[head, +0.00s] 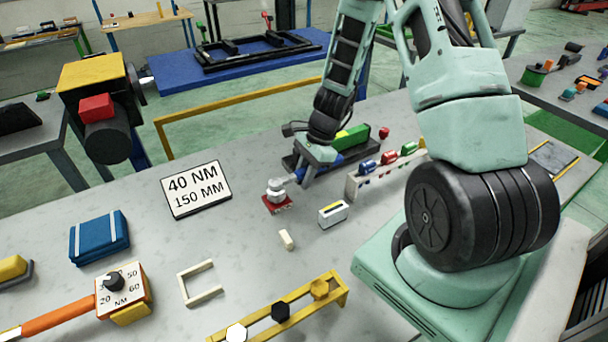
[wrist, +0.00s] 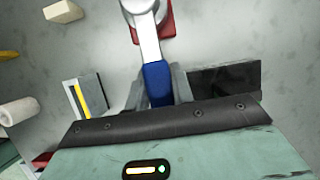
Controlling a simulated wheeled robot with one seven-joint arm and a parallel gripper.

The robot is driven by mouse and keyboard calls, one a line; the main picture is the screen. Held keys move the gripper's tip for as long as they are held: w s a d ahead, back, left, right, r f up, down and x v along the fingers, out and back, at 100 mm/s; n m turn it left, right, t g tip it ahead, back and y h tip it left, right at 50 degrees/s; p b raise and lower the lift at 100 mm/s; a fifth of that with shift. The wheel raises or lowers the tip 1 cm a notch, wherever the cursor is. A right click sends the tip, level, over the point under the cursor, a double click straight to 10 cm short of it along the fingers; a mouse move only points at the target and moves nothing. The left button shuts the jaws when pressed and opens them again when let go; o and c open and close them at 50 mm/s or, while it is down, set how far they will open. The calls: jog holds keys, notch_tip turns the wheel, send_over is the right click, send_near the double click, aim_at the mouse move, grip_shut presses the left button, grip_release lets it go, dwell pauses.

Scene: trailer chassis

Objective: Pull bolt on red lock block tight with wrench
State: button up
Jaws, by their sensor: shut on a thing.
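The red lock block (head: 269,207) lies on the grey bench near the middle of the head view, with a pale bolt (head: 274,190) standing on it. In the wrist view the red block (wrist: 168,30) shows at the top edge, partly under the wrench. The wrench has a silver shaft and a blue handle (wrist: 157,80). My gripper (head: 308,177) is shut on the blue handle, with one finger on each side in the wrist view (wrist: 159,88). The wrench's ring end (wrist: 139,5) is over the block at the bolt; how fully it seats is cut off or hidden.
A rack of coloured sockets (head: 352,188) and a small white block with a yellow stripe (head: 333,214) stand right of the lock block. A cream block (head: 286,239) lies in front. A "40 NM 150 MM" sign (head: 196,190), an orange-handled torque wrench (head: 58,322) and a yellow bolt rack (head: 332,291) are around.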

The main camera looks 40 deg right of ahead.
jog(key=shift+s, duration=0.1)
grip_shut()
jog(key=shift+s+a+m+b, duration=0.1)
jog(key=shift+s+m+b, duration=0.2)
jog(key=shift+m+b, duration=0.35)
jog(key=shift+s+t, duration=0.1)
jog(key=shift+t, duration=0.2)
jog(key=shift+s+a+m+b, duration=0.1)
jog(key=shift+s+m+b, duration=0.1)
jog(key=shift+m+b, duration=0.35)
jog(key=shift+s+a+b, duration=0.15)
jog(key=shift+s+b, duration=0.1)
jog(key=shift+b, duration=0.3)
jog(key=shift+m+t, duration=0.3)
jog(key=shift+w+r+p, duration=0.1)
jog(key=shift+w+p, duration=0.1)
jog(key=shift+p, duration=0.3)
jog(key=shift+r, duration=0.1)
